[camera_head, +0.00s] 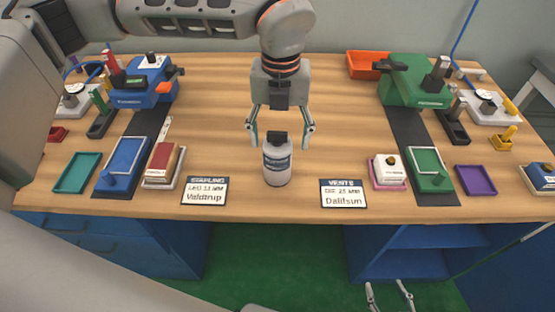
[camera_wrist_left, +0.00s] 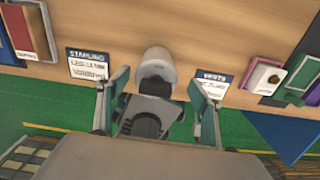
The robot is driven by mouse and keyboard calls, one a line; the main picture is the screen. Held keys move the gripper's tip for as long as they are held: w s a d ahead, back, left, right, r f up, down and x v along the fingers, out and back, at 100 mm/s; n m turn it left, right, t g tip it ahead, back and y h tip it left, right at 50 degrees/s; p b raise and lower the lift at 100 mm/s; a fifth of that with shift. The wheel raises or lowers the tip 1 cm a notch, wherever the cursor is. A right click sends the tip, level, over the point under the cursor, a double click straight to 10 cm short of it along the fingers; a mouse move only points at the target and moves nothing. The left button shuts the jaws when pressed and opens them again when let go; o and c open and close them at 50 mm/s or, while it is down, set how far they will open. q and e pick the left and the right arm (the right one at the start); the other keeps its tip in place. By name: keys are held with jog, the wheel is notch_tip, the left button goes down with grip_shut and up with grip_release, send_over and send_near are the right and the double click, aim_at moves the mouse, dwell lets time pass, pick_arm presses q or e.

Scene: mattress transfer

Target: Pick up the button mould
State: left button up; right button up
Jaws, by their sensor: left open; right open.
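No part is clearly marked as the button mould, and I cannot tell which one it is. A white bottle (camera_head: 277,163) with a dark cap stands upright near the front middle of the wooden table (camera_head: 325,100). My left gripper (camera_head: 280,138) is open, its fingers on either side of the cap, apart from it. In the left wrist view the bottle (camera_wrist_left: 155,66) shows between the open fingers of this gripper (camera_wrist_left: 156,118). Blue (camera_head: 122,165) and green (camera_head: 428,168) plates with knobs lie at left and right. My right gripper (camera_head: 390,296) is open and empty, low in front of the table.
A blue press (camera_head: 145,85) stands at back left and a green press (camera_head: 415,85) at back right. Signs Valdtrup (camera_head: 205,191) and Dallsum (camera_head: 343,194) flank the bottle. An orange tray (camera_head: 365,66) is at the back. The table's middle is mostly clear.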

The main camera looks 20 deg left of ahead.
pick_arm(q)
jog(key=f, duration=0.5)
jog(key=shift+s+a+f, duration=0.1)
jog(key=shift+s+a, duration=0.05)
jog(key=shift+a, duration=0.05)
grip_shut()
